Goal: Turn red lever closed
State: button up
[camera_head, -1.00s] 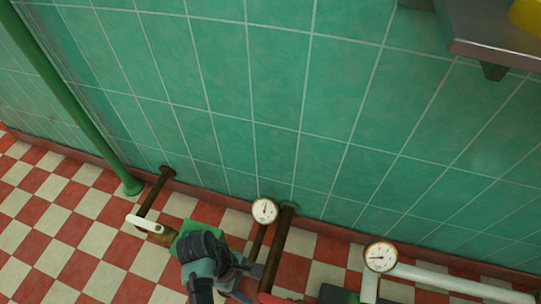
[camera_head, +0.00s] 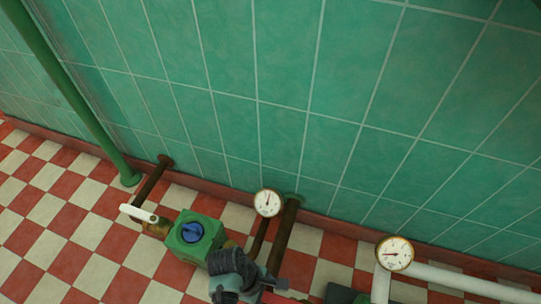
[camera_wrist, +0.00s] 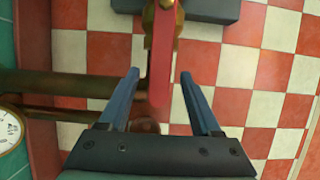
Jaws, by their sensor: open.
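The red lever (camera_wrist: 162,55) is a long narrow bar on a brass-coloured fitting, seen in the wrist view at top centre. Its lower end reaches between the two blue fingers of my gripper (camera_wrist: 160,74). The fingers are apart, one on each side of the lever, with a visible gap on both sides. In the head view, a bit of the red lever (camera_head: 287,297) shows at the bottom edge beside my gripper (camera_head: 270,284). Most of it is hidden there by my gripper or out of frame.
A green box with a blue knob (camera_head: 192,232) stands left of my gripper, with a white-handled valve (camera_head: 138,212) beyond it. Brown pipes (camera_head: 284,235) run to the tiled wall. Round gauges (camera_head: 267,203) stand nearby, and a white pipe (camera_head: 470,282) runs at right.

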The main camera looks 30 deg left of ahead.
grip_shut()
dwell(1.4)
